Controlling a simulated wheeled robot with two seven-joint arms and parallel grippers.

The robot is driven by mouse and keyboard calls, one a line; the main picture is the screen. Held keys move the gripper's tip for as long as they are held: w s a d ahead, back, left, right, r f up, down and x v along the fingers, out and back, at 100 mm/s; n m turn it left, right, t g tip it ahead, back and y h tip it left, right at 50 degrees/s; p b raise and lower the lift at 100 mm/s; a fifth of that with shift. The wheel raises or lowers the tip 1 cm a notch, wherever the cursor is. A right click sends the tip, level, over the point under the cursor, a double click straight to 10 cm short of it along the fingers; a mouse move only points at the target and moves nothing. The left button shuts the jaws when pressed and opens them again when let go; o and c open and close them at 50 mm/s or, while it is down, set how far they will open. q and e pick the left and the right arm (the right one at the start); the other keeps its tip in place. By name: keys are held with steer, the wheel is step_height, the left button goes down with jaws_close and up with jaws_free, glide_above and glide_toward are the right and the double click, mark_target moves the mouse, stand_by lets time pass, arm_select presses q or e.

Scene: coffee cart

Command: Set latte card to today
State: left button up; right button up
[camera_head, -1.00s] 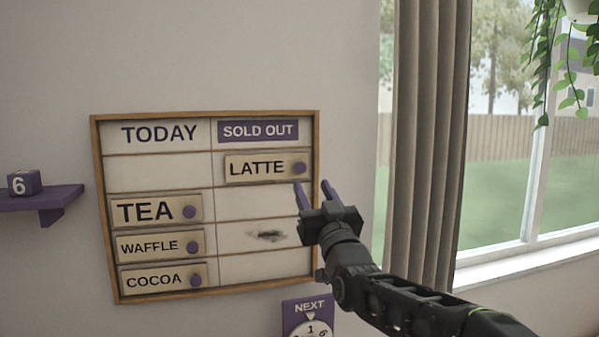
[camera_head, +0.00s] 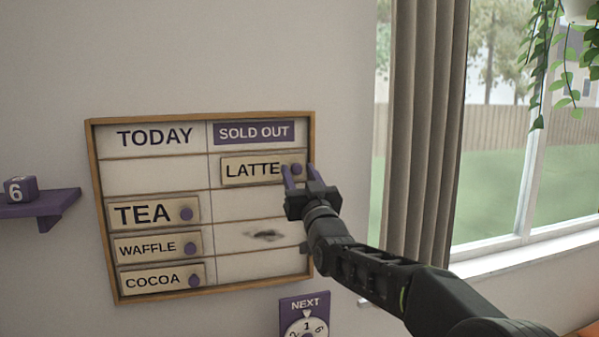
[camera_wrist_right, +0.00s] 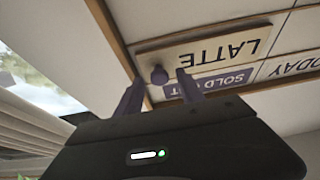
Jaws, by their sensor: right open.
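The latte card (camera_head: 250,170) is in the top row of the SOLD OUT column, with a round purple knob (camera_head: 296,168) at its right end. My right gripper (camera_head: 303,172) is open, its two purple fingertips on either side of the knob in the head view. In the right wrist view the latte card (camera_wrist_right: 212,48) appears upside down, and its knob (camera_wrist_right: 159,75) lies between the fingers, apparently not gripped. The top slot of the TODAY column (camera_head: 155,172) is empty. The board (camera_head: 250,204) hangs on the wall. My left gripper is not in view.
Tea (camera_head: 143,213), waffle (camera_head: 147,247) and cocoa (camera_head: 150,280) cards fill the lower TODAY slots. A dark smudge (camera_head: 265,235) marks a SOLD OUT slot. A small purple shelf (camera_head: 45,204) holds a number cube (camera_head: 20,189). A NEXT dial (camera_head: 305,315) hangs below. A curtain (camera_head: 425,130) is at right.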

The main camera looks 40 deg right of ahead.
steer(key=shift+c, duration=0.2)
jaws_close()
stand_by(1.1)
